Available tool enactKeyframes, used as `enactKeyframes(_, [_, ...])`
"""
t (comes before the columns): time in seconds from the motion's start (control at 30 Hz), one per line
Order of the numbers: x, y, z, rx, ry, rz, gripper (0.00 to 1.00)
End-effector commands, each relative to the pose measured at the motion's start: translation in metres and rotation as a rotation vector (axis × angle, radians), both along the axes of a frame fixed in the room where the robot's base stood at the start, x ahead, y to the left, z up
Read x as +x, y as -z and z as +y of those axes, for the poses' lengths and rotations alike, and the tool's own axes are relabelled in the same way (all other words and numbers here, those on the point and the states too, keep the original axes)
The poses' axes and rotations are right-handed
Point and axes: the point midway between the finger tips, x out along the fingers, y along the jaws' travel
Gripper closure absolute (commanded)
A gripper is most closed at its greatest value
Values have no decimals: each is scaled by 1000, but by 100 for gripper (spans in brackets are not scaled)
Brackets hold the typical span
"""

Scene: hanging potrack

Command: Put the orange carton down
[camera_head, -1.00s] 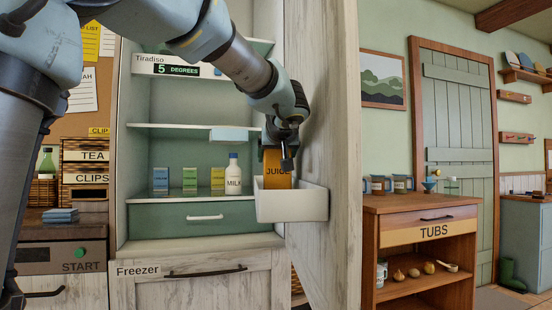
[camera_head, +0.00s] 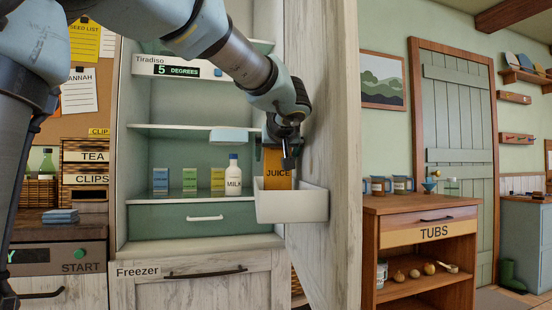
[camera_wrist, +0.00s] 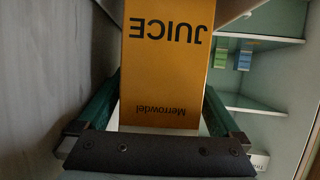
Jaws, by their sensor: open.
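The orange juice carton (camera_head: 278,172) stands upright with its lower part inside the white door bin (camera_head: 292,206) on the open fridge door. In the wrist view the carton (camera_wrist: 166,65) fills the middle, its lettering upside down. My gripper (camera_head: 279,150) is above and around the carton's top, with its fingers (camera_wrist: 160,115) on either side of it. The fingers are open, and gaps show beside the carton in the wrist view. The carton's base is hidden behind the bin's front wall.
The fridge door (camera_head: 325,150) stands open close to my gripper's right. Fridge shelves hold small cartons (camera_head: 190,179) and a milk bottle (camera_head: 234,176).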

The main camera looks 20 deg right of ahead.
Motion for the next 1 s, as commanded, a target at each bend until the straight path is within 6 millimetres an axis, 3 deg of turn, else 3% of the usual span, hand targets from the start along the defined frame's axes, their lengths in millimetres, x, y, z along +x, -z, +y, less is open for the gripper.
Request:
enactKeyframes(0.3, [-59,-25,21,-3,2,-1,0])
enactKeyframes(0.5, [-86,-36,30,-1,1,-1,0])
enactKeyframes(1.0, [-96,-41,33,1,0,0,0])
